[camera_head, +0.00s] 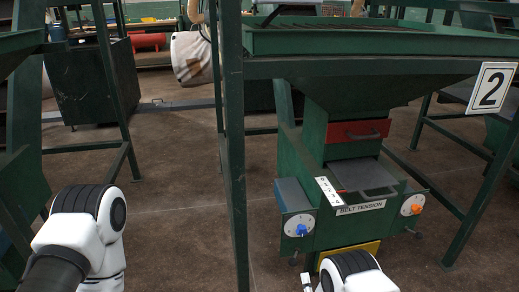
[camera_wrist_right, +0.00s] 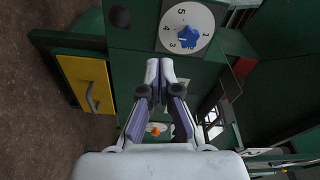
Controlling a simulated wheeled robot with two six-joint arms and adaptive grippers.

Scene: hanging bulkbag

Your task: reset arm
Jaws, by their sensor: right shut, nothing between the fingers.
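My right gripper (camera_wrist_right: 160,76) points forward in the right wrist view, its two fingers together with nothing between them. In the head view only a small part of it (camera_head: 307,282) shows at the bottom edge, below the green machine (camera_head: 330,155). A white dial (camera_wrist_right: 186,27) with a blue knob (camera_wrist_right: 187,37) lies beyond the fingertips in the wrist view; the fingers look apart from it. My left arm (camera_head: 85,230) shows at the lower left of the head view, but its gripper is out of view.
The blue knob (camera_head: 301,229) and an orange knob (camera_head: 416,208) sit on the machine's sides. A yellow panel (camera_head: 348,256) is below. A green post (camera_head: 233,150) stands between my arms. Frame legs with a "2" sign (camera_head: 491,88) stand right. Floor (camera_head: 180,190) at left-centre is clear.

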